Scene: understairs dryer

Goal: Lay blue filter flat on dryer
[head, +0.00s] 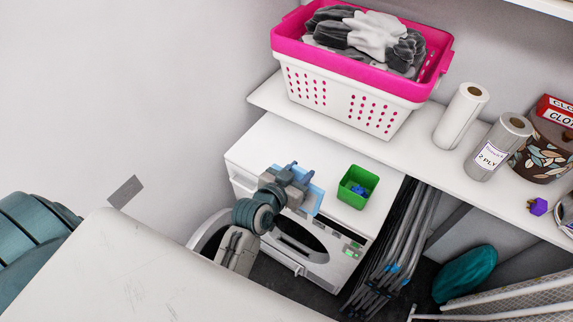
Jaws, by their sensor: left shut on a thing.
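The white dryer (268,137) stands below the shelf, with its top and its front with a round door in view. My left gripper (297,182) is over the front edge of the dryer top, shut on the blue filter (316,199). The filter is a light blue flat piece, partly hidden behind the gripper. I cannot tell whether it touches the dryer top. My right gripper is not in view.
A green box (357,187) with small blue things in it stands on the dryer's right side. The shelf (418,126) above holds a pink and white laundry basket (345,100) and paper rolls (461,116). Folded racks (395,255) lean right of the dryer. The dryer top's back left is clear.

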